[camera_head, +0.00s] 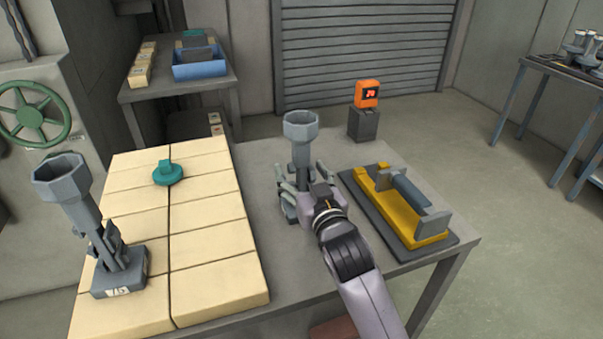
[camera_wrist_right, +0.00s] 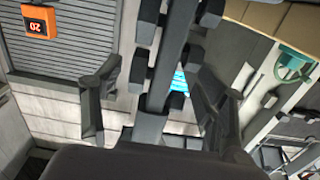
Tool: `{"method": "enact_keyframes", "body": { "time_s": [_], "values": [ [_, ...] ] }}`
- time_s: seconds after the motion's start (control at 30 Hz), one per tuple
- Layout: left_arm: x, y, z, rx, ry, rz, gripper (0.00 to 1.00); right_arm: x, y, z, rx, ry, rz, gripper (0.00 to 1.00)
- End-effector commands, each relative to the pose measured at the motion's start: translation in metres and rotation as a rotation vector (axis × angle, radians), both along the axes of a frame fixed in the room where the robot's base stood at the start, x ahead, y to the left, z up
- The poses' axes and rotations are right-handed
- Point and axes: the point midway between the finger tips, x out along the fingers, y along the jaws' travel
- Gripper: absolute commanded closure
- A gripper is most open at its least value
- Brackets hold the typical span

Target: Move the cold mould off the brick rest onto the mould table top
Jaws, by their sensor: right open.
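A grey mould with a funnel-shaped cup (camera_head: 301,125) stands upright on the bare mould table top (camera_head: 262,160). My right gripper (camera_head: 303,187) is low around its stem, with a finger on each side. In the right wrist view the open fingers (camera_wrist_right: 158,100) stand apart with the grey stem (camera_wrist_right: 172,60) between them. The mould's foot is partly hidden by the gripper. A second grey mould (camera_head: 66,180), similar and with a numbered base, stands upright on the near left of the cream brick rest (camera_head: 205,215). My left gripper is not in view.
A teal knobbed piece (camera_head: 168,173) sits on the bricks. A yellow fixture (camera_head: 415,225) on a dark plate lies right of my gripper. An orange display (camera_head: 367,94) on a grey block stands behind. Bare table shows between the bricks and the right mould.

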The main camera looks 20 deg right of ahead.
Motion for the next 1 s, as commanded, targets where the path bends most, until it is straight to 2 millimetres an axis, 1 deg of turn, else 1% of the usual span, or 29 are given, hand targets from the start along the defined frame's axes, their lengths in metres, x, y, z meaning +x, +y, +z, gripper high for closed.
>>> {"method": "enact_keyframes", "body": {
  "time_s": [0.17,0.27,0.37,0.5,0.6,0.7,0.83,1.0],
  "values": [
    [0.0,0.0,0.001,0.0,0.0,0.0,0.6,-0.002,0.0,0.003,0.0,0.001,0.0,0.33],
    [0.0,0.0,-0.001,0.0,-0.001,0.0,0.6,-0.014,0.0,0.001,0.001,0.002,0.0,0.33],
    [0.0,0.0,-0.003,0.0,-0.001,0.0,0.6,-0.034,-0.001,0.001,0.002,0.001,0.0,0.33],
    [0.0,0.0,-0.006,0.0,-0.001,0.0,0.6,-0.066,-0.003,0.001,0.001,0.002,0.0,0.33],
    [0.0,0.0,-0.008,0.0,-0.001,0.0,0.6,-0.086,-0.003,0.001,0.0,0.002,0.0,0.33],
    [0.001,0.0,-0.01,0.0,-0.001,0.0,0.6,-0.102,-0.004,0.001,0.001,0.002,0.0,0.33],
    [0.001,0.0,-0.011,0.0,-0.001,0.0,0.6,-0.115,-0.004,0.002,0.001,0.001,0.001,0.33],
    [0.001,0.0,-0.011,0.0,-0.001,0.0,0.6,-0.12,-0.004,0.003,0.0,0.001,0.0,0.33]
  ]
}}
